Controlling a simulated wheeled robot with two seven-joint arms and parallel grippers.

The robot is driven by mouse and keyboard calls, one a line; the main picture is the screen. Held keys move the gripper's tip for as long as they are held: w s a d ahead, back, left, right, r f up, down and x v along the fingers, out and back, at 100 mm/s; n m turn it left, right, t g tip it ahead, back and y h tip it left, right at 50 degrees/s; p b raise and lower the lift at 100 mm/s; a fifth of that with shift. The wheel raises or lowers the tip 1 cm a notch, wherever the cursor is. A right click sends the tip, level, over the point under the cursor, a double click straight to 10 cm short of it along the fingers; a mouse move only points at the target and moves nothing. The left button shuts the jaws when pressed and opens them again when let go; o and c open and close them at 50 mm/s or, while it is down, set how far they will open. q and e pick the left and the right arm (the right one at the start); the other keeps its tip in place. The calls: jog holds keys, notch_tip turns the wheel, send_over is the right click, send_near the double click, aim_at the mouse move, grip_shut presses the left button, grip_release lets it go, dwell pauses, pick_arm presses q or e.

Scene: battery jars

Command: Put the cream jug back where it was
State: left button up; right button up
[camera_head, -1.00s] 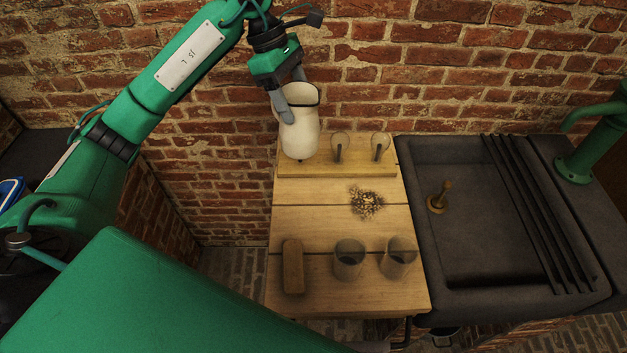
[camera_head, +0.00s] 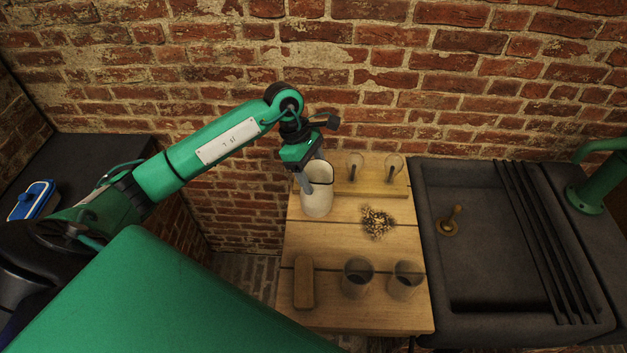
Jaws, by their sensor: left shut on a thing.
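The cream jug (camera_head: 318,199) is at the back left of the wooden table (camera_head: 345,236), left of the raised wooden strip. It looks upright and low at the table top; I cannot tell whether its base touches the wood. My left gripper (camera_head: 306,180) reaches down from above and is shut on the jug at its upper left side. The gripper hides part of the jug's rim and side. My right gripper is not in view.
Two glass pieces (camera_head: 355,167) (camera_head: 393,168) stand on the raised strip (camera_head: 372,190). A scattered pile (camera_head: 377,222), a wooden block (camera_head: 303,283) and two jars (camera_head: 357,277) (camera_head: 405,280) are on the table. A dark sink (camera_head: 480,250) adjoins on the right; brick wall behind.

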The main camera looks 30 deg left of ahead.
pick_arm(q)
notch_tip(320, 180, down, 4)
jog(key=shift+r+p, duration=0.15)
jog(key=shift+p, duration=0.55)
jog(key=shift+f, duration=0.3)
jog(key=o, duration=1.9)
jog(key=shift+f, duration=0.1)
